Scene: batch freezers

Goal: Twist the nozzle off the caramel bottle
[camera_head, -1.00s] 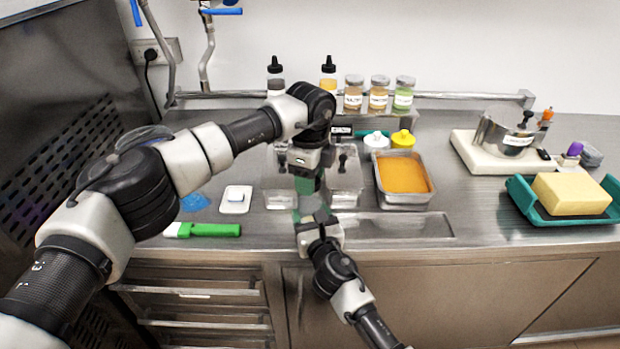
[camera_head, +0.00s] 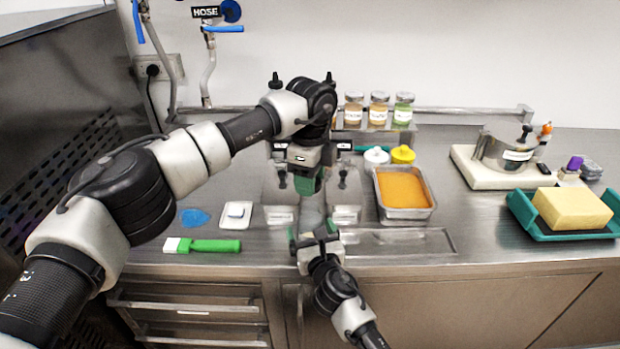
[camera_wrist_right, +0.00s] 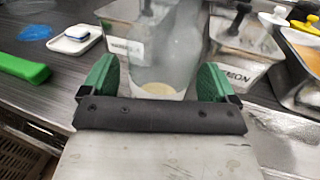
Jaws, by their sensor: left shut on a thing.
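A translucent bottle (camera_head: 312,212) hangs upright below my left gripper, with a little pale yellow content at its base in the right wrist view (camera_wrist_right: 160,88). My left gripper (camera_head: 308,184), with green fingers, is shut on the bottle's upper part. The bottle's top and any nozzle are hidden by that gripper, and no label on it is readable. My right gripper (camera_head: 314,236) is just below and in front. In the right wrist view its green fingers (camera_wrist_right: 158,80) stand apart on either side of the bottle's lower part, apparently open; contact is unclear.
Lidded metal containers (camera_head: 345,190) stand behind the bottle. To the right are an orange-filled tray (camera_head: 405,212), white and yellow lids, and a teal tray (camera_head: 530,220) with a butter block. A green-handled scraper (camera_head: 212,246) lies left. Jars (camera_head: 378,112) line the shelf.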

